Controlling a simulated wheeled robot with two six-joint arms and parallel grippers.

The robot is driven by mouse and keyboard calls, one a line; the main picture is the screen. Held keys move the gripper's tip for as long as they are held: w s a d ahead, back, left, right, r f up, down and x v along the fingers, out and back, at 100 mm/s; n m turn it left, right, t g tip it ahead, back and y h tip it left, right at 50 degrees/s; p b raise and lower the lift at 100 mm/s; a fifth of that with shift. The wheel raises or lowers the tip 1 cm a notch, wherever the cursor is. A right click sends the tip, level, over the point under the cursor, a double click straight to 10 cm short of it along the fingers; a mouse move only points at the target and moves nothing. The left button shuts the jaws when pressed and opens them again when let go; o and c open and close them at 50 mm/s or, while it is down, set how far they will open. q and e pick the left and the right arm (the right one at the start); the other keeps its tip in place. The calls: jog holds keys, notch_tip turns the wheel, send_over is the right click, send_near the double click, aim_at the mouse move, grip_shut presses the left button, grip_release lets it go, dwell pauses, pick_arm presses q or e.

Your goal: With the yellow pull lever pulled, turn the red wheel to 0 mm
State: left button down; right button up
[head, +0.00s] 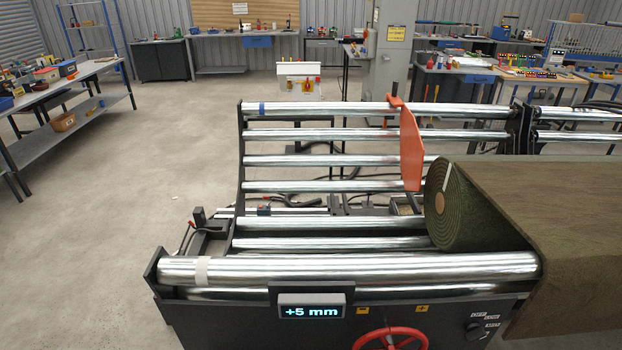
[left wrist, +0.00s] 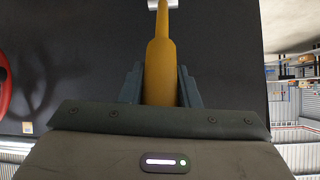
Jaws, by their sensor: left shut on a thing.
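The yellow pull lever (left wrist: 161,55) runs up the middle of the left wrist view, in front of a dark panel. My left gripper (left wrist: 160,85) is shut on it, with one finger on each side of the handle. The red wheel (head: 391,332) is at the bottom of the head view, cut off by the edge. Part of the red wheel (left wrist: 4,80) also shows at the left edge of the left wrist view, apart from my left gripper. The display (head: 311,311) on the machine front reads +5 mm. Neither gripper shows in the head view.
A green turf roll (head: 440,205) lies on the steel rollers, with a brown sheet of turf (head: 570,210) to its right. An orange plate (head: 411,150) stands at the roll's left. A black knob (head: 474,330) is right of the wheel. Open floor lies to the left.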

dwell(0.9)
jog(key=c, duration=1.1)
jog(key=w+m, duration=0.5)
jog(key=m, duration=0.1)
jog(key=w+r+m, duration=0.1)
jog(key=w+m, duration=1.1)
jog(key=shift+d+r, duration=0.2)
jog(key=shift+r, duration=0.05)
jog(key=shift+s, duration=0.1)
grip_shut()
